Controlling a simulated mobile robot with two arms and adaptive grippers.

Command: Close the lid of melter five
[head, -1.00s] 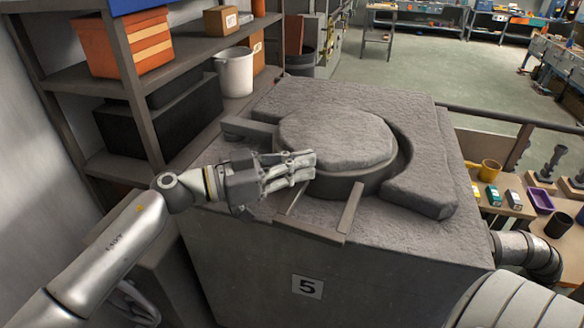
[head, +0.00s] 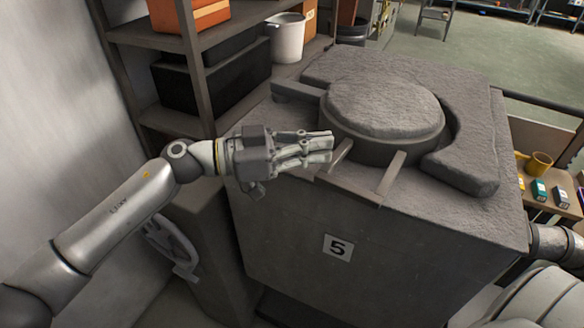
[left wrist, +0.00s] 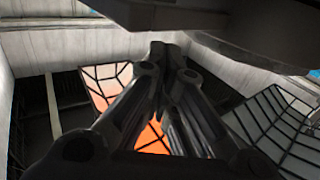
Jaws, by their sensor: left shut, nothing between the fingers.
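Melter five (head: 420,240) is a big grey box with a "5" plate on its front. Its lid (head: 382,106) is a thick, rough grey disc that lies flat over the round collar on the melter's top. My left gripper (head: 331,147) is shut and empty, just off the lid's front-left edge, over the near edge of the top. I cannot tell if its fingertips touch anything. In the left wrist view its dark fingers (left wrist: 165,80) are together. My right gripper is not in view.
A raised curved grey block (head: 470,170) lies right of the lid. A flat bar frame (head: 350,188) sticks out at the melter's front edge. A shelf with an orange bin (head: 190,14) and a white bucket (head: 286,38) stands behind left. Open floor lies beyond.

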